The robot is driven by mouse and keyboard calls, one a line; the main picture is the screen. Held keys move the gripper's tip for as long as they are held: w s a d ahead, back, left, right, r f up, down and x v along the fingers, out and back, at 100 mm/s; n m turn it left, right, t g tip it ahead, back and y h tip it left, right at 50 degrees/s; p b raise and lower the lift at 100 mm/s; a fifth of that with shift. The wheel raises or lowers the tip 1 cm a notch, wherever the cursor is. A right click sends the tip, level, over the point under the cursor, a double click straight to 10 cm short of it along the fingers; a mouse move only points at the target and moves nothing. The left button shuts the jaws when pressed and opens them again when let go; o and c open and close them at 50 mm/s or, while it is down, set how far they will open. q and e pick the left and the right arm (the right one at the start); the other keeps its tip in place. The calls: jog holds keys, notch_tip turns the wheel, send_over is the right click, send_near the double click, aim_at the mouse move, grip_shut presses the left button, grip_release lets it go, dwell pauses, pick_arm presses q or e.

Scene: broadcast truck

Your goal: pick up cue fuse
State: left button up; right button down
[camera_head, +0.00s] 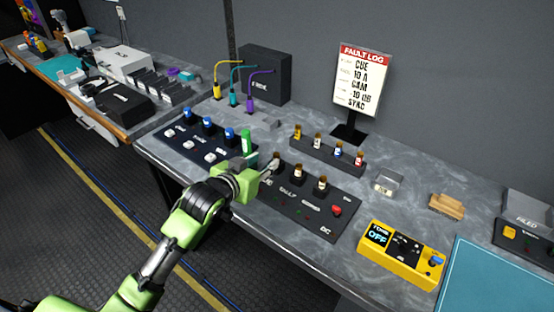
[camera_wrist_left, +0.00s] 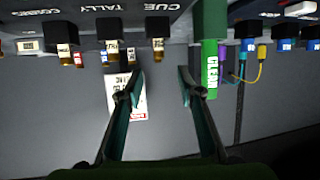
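My right gripper is out of view.
A green CLEAN bottle-like item (camera_wrist_left: 210,50) stands close beside the left gripper's finger. A rack (camera_head: 325,157) of several fuses lies behind the panel. A fault log sign (camera_head: 361,80), clear box (camera_head: 387,183) and yellow tester (camera_head: 402,254) stand further right.

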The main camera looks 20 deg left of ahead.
aim_at(275, 156)
pick_arm(q)
jog(key=x, duration=0.3)
jog(key=shift+w+f, duration=0.2)
jog(key=shift+w, duration=0.15)
jog(key=shift+w+d+f, duration=0.1)
jog(key=shift+w+f, duration=0.05)
jog(key=shift+w, duration=0.15)
jog(key=shift+w+f, duration=0.1)
jog(key=shift+w, duration=0.1)
jog(key=p+x, duration=0.1)
jog(key=x, duration=0.3)
jog(key=shift+d+f, duration=0.1)
jog(key=shift+f, duration=0.15)
jog(key=shift+w, duration=0.15)
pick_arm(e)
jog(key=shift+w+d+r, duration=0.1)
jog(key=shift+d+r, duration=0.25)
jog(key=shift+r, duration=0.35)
pick_arm(q)
grip_shut()
